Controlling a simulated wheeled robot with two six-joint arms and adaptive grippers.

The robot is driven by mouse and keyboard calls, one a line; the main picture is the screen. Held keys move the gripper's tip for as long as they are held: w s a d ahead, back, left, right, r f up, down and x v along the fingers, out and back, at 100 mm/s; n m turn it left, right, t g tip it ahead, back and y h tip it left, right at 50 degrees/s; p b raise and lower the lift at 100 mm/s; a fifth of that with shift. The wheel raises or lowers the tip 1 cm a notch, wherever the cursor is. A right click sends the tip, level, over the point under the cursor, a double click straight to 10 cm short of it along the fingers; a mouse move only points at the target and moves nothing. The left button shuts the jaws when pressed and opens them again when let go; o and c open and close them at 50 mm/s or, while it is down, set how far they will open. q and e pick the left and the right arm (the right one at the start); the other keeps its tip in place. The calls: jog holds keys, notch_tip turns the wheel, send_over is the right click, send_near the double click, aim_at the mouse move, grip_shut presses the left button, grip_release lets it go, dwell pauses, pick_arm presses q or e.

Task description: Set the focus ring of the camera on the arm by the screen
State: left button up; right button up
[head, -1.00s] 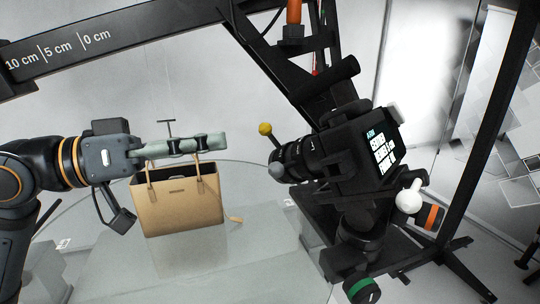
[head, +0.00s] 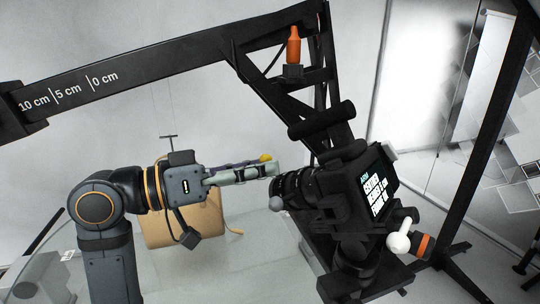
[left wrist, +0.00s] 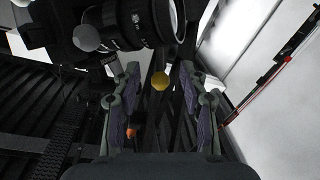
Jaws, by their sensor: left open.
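The camera (head: 335,190) sits on a black arm at the right, beside its lit screen (head: 378,188). Its lens with the black focus ring (head: 291,187) points left, and it also shows at the top of the left wrist view (left wrist: 125,22). A yellow ball knob (head: 265,158) stands up from the lens, and a grey ball knob (head: 276,203) sits below. My left gripper (head: 276,169) is open, its tips close to the yellow knob. In the left wrist view the yellow knob (left wrist: 160,81) lies between the open fingers, with no visible contact. My right gripper is not in view.
A tan handbag (head: 180,222) stands on the glass turntable (head: 235,275), partly hidden behind my left gripper. A black beam with cm marks (head: 150,65) crosses above. A white ball knob (head: 398,243) is right of the camera. An orange-handled part (head: 293,45) hangs above.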

pick_arm(q)
jog(key=shift+p+x, duration=0.3)
jog(key=shift+x, duration=1.1)
grip_shut()
